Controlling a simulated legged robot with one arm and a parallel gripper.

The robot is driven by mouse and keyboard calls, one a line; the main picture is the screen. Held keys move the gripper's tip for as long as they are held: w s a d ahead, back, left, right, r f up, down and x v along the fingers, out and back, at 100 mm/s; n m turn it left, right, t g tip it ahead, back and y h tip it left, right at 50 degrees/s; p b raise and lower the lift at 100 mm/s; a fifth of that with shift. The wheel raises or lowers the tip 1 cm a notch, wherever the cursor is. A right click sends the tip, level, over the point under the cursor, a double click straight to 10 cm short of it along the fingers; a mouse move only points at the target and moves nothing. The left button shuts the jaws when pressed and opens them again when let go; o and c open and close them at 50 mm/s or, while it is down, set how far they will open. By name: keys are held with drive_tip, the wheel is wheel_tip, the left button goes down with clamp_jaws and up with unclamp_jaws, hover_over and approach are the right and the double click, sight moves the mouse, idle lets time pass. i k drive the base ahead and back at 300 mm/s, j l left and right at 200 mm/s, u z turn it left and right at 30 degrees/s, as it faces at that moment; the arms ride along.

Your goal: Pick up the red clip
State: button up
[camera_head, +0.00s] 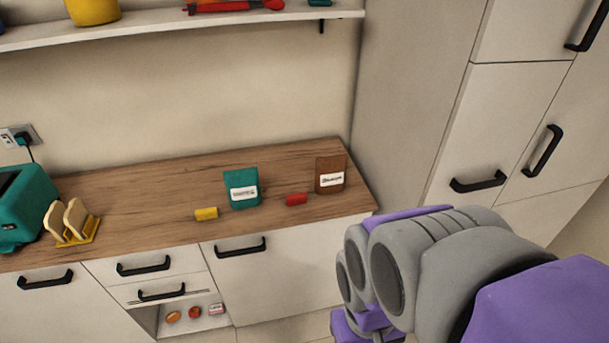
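The red clip (297,199) is a small red block lying on the wooden counter (150,200) near its front edge. It lies between a teal bag (242,189) on its left and a brown bag (330,175) on its right. It appears apart from both. My grey and purple arm fills the lower right of the head view, in front of and to the right of the counter. My gripper's fingers cannot be made out, so whether it is open or shut does not show.
A yellow clip (206,214) lies left of the teal bag. A toast rack (71,224) and teal toaster (27,207) stand at the counter's left. A shelf (180,20) hangs above. Tall cabinets (500,140) close off the right. An open low compartment (150,318) holds small items.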

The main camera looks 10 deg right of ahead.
sight(298, 198)
drive_tip(key=i+j+z, duration=0.1)
drive_tip(key=i+j, duration=0.15)
drive_tip(key=j, duration=0.15)
drive_tip(key=i+j+z, duration=0.1)
drive_tip(key=i+j, duration=0.35)
drive_tip(key=j, duration=0.35)
drive_tip(key=i+j+z, duration=0.15)
drive_tip(key=j, duration=0.25)
drive_tip(key=i+z, duration=0.1)
drive_tip(key=z, duration=1.8)
